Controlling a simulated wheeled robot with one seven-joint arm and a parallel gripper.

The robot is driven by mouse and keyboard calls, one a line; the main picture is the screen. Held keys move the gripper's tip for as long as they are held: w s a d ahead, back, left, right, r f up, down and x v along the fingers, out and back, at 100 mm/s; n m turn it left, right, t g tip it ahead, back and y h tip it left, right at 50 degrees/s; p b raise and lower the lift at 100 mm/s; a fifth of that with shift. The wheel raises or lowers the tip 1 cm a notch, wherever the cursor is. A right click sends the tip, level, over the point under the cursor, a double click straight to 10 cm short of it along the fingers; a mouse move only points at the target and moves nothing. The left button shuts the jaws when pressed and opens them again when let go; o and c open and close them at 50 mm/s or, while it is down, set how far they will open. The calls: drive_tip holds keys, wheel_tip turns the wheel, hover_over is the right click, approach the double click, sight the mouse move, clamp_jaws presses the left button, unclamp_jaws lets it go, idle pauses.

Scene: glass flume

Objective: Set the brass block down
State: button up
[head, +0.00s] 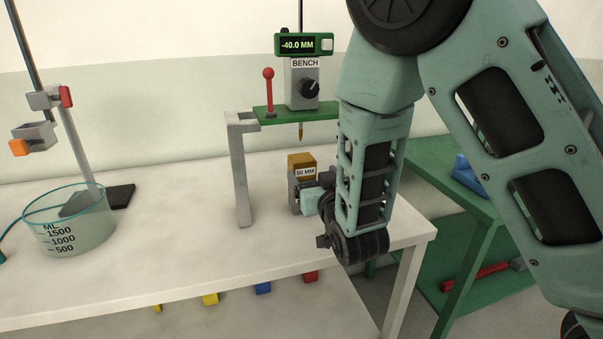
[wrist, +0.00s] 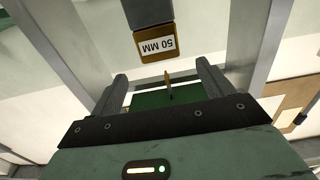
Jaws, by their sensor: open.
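The brass block (head: 301,160) carries a white "50 MM" label and is at the bench (head: 130,240) under the gauge's pointed probe (head: 300,131). My gripper (head: 307,192) is open at the block's lower front, and my arm hides part of this area. In the wrist view the block (wrist: 151,58) shows with its label upside down, just beyond the gap between my open fingertips (wrist: 161,70). No finger visibly clamps it there. What lies directly under the block is hidden. The gauge display (head: 304,44) reads -40.0 MM.
The gauge, labelled BENCH, stands on a green plate (head: 272,115) with a red-knobbed lever (head: 268,90) and a grey leg (head: 240,180). A beaker (head: 70,225) and a clamp stand (head: 85,150) are at left. A green table (head: 430,160) is at right. The bench's middle is clear.

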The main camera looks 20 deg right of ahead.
sight(302, 158)
drive_tip(key=w+p, duration=0.2)
drive_tip(key=w, duration=0.7)
drive_tip(key=shift+w, duration=0.25)
drive_tip(key=shift+r, duration=0.15)
clamp_jaws()
